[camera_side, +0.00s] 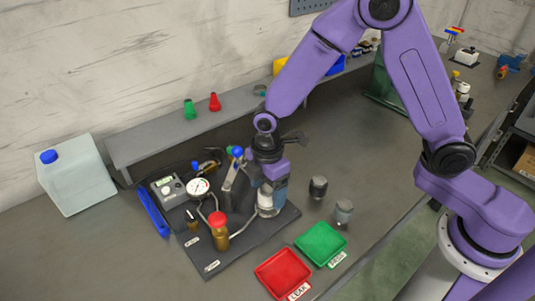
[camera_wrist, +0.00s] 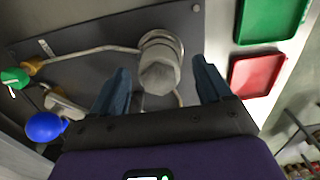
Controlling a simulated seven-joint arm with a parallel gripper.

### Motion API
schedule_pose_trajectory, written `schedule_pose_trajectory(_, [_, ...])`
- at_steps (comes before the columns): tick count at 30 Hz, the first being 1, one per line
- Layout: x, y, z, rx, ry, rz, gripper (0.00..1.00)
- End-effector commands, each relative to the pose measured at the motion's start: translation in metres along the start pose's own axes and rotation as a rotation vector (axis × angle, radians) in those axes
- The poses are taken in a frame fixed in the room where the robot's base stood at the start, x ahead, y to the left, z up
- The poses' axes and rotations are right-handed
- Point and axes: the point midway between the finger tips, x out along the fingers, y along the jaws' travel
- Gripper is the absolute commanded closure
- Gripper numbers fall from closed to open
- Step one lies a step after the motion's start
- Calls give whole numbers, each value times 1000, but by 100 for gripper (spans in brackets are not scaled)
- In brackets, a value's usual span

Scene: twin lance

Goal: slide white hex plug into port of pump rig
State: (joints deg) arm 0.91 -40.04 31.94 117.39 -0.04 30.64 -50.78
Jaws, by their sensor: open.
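My gripper (camera_side: 268,193) is over the right part of the pump rig's dark base plate (camera_side: 243,246). In the wrist view my gripper (camera_wrist: 160,68) is open, with one blue finger on each side of a pale grey-white hex-shaped plug (camera_wrist: 159,77). The fingers look apart from it. The plug appears to stand at a round pale fitting (camera_wrist: 160,41) on the rig; I cannot tell how deep it sits. In the side view a white cylindrical part (camera_side: 265,205) shows just below the fingers, partly hidden by them.
A dark plug (camera_side: 318,187) and a grey plug (camera_side: 344,211) stand on the bench to the right. A green tray (camera_side: 321,244) and a red tray (camera_side: 283,272) lie in front. A gauge (camera_side: 199,187), brass valve (camera_side: 218,230) and hoses crowd the rig's left. A white jug (camera_side: 75,175) stands far left.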

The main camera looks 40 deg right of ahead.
Motion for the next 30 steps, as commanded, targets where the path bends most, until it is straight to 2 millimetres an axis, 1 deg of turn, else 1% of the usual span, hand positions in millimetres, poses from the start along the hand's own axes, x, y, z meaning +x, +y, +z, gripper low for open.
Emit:
schedule_pose_trajectory(1, [-9, 1, -1, 0, 3, 4, 22])
schedule_pose_trajectory(5, [-34, 1, -1, 0, 5, 6, 22])
schedule_pose_trajectory(18, [-124, 1, -1, 0, 4, 5, 22])
schedule_pose_trajectory(21, [-139, 0, 0, 0, 3, 4, 22])
schedule_pose_trajectory(24, [-150, 0, 0, 0, 2, 3, 22])
schedule_pose_trajectory(30, [-159, 0, 0, 0, 1, 1, 22])
